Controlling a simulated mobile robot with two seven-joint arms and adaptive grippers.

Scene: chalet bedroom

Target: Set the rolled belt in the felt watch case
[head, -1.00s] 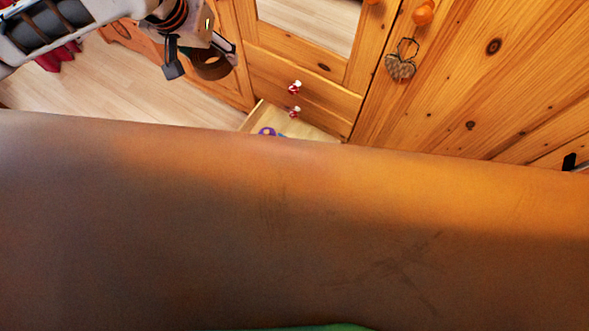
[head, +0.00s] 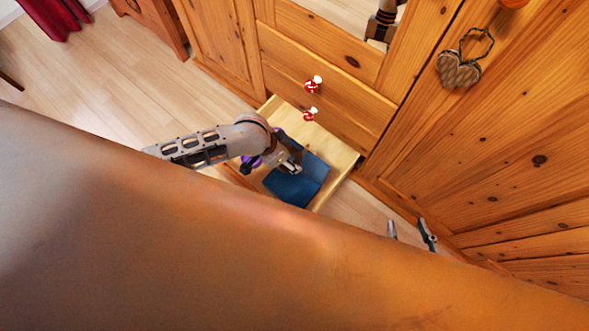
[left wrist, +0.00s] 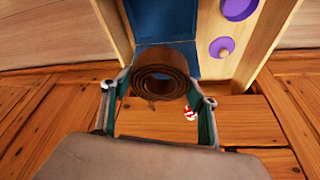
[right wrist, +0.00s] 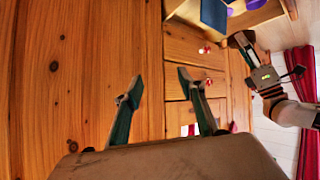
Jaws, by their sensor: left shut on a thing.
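The rolled belt (left wrist: 160,78) is a brown leather coil. My left gripper (left wrist: 158,88) is shut on its sides. The blue felt watch case (head: 312,180) lies in the open drawer. In the left wrist view the case (left wrist: 165,22) shows as blue panels just beyond the coil. In the head view my left gripper (head: 291,166) is over the case, and the belt is hidden there. I cannot tell whether the belt touches the case. My right gripper (right wrist: 158,84) is open and empty; in the head view its fingers (head: 410,234) show right of the drawer.
The pale wooden drawer (head: 336,158) stands pulled out of the pine wardrobe (head: 335,110). Purple round things (left wrist: 222,47) lie in it beside the case. Red-and-white knobs (head: 312,84) are on the fronts. A large brown surface fills the near part of the head view.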

